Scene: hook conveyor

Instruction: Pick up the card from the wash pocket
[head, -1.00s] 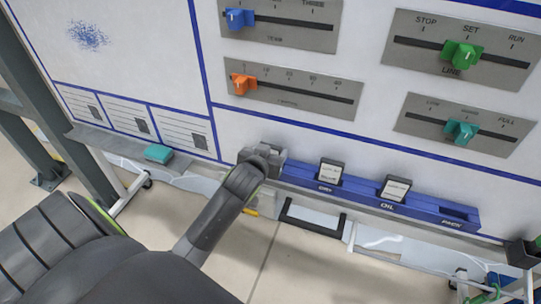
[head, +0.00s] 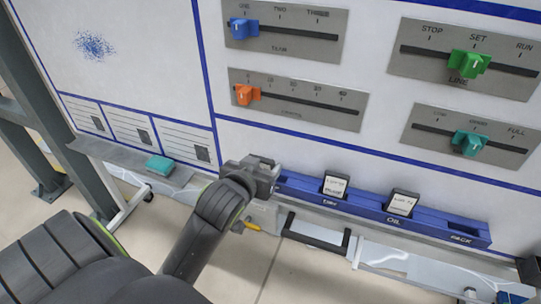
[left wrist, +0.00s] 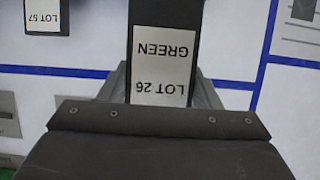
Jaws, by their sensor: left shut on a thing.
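My left gripper (head: 262,174) is at the left end of the blue pocket rack (head: 435,226) and hides that end, including any wash pocket there. It is shut on a dark card with a white label reading LOT 26 GREEN (left wrist: 162,62), upside down in the left wrist view. In the head view the held card is hidden by the gripper. I cannot tell whether its lower edge is in or clear of the pocket. My right gripper is not in view.
Two cards stand in the rack, one at the DRY pocket (head: 335,186) and one at the OIL pocket (head: 402,203). The PACK pocket (head: 465,229) looks empty. A teal block (head: 160,166) lies on the grey ledge at left. Sliders on the panel are above.

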